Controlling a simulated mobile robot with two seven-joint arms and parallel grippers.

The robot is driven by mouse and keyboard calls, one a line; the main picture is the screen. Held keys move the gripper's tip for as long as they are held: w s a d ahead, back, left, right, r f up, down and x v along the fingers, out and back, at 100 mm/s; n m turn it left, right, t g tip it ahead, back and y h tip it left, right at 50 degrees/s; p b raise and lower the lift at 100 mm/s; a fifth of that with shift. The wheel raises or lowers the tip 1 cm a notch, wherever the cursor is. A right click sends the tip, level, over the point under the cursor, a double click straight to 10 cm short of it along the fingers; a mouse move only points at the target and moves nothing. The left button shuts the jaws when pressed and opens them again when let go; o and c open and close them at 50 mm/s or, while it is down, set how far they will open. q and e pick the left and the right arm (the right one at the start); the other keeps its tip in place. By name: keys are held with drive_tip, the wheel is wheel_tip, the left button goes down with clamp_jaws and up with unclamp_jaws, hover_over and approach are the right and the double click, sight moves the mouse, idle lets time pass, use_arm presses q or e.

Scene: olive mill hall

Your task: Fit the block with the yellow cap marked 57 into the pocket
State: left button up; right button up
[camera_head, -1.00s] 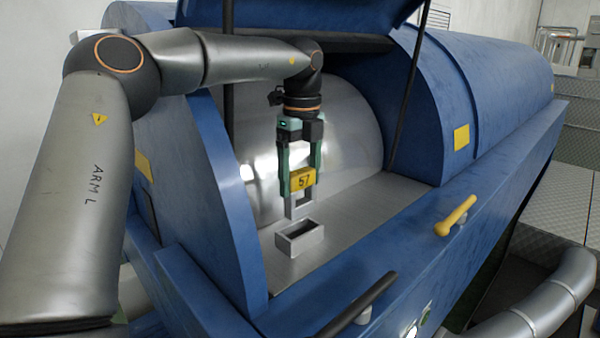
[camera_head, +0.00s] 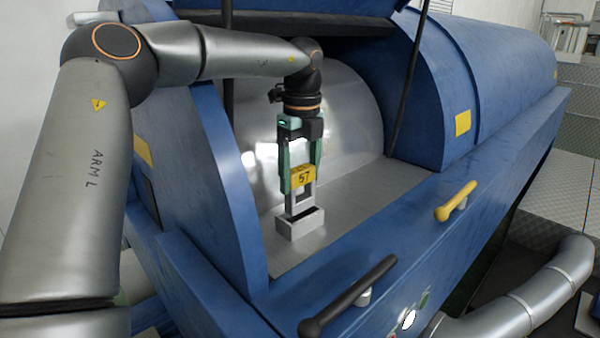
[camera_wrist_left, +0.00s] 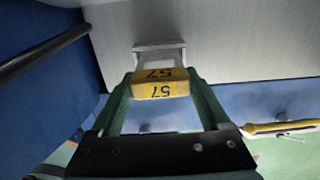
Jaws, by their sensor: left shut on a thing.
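The block with the yellow cap marked 57 (camera_head: 303,175) is upright, with a grey open frame below the cap. My left gripper (camera_head: 301,180) is shut on it, one finger on each side of the cap. The grey pocket (camera_head: 300,230) is a small box on the metal floor, directly under the block. The block's lower end is at the pocket's mouth; I cannot tell how far inside it is. In the left wrist view the cap (camera_wrist_left: 160,84) sits between the fingers, with the pocket's grey rim (camera_wrist_left: 160,46) beyond. My right gripper is not in view.
The blue machine housing (camera_head: 200,190) stands close to the left of the gripper. A dark strut (camera_head: 408,90) rises to the right. A black handle (camera_head: 350,295) and a yellow handle (camera_head: 456,202) are on the front edge. The metal floor (camera_head: 365,205) right of the pocket is clear.

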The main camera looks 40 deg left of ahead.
sight(300, 210)
use_arm(q)
drive_tip(key=shift+f+b, duration=0.7)
drive_tip(key=shift+f, duration=0.35)
drive_tip(key=shift+d+f+b, duration=0.1)
drive_tip(key=shift+f+b, duration=0.2)
drive_tip(key=shift+f, duration=0.05)
drive_tip(key=shift+s+d+f+b, duration=0.15)
drive_tip(key=shift+f+b, duration=0.25)
drive_tip(key=shift+f, duration=0.2)
drive_tip(key=o, duration=1.2)
drive_tip(key=shift+o, duration=1.3)
drive_tip(key=shift+f, duration=0.1)
